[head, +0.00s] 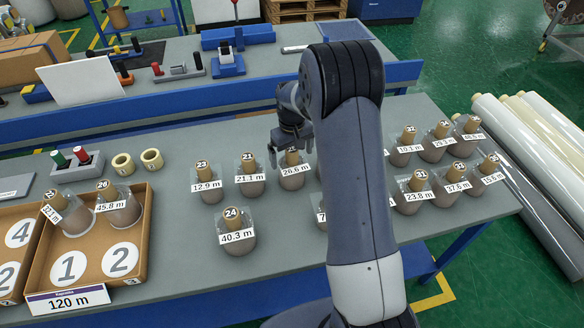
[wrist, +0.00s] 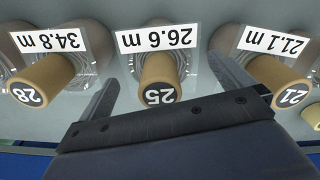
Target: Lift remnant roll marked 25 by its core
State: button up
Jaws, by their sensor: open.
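The remnant roll marked 25 (wrist: 158,69) stands upright in the wrist view, wrapped in clear film with a 26.6 m label and a tan core. It also shows in the head view (head: 292,173), its core top partly hidden by my gripper. My gripper (head: 295,155) is open over this roll. In the wrist view its two fingers (wrist: 170,88) reach up on either side of the core, apart from it as far as I can tell. Nothing is held.
Roll 28 (wrist: 50,75) and roll 21 (wrist: 278,75) stand close on either side. Roll 24 (head: 235,233) stands in front, and several rolls stand right of my arm. A cardboard tray (head: 142,245) holds two rolls at left. Bare table lies between tray and rolls.

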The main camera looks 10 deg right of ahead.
jog(key=shift+f, duration=1.5)
jog(key=c, duration=0.8)
jog(key=shift+r, duration=0.1)
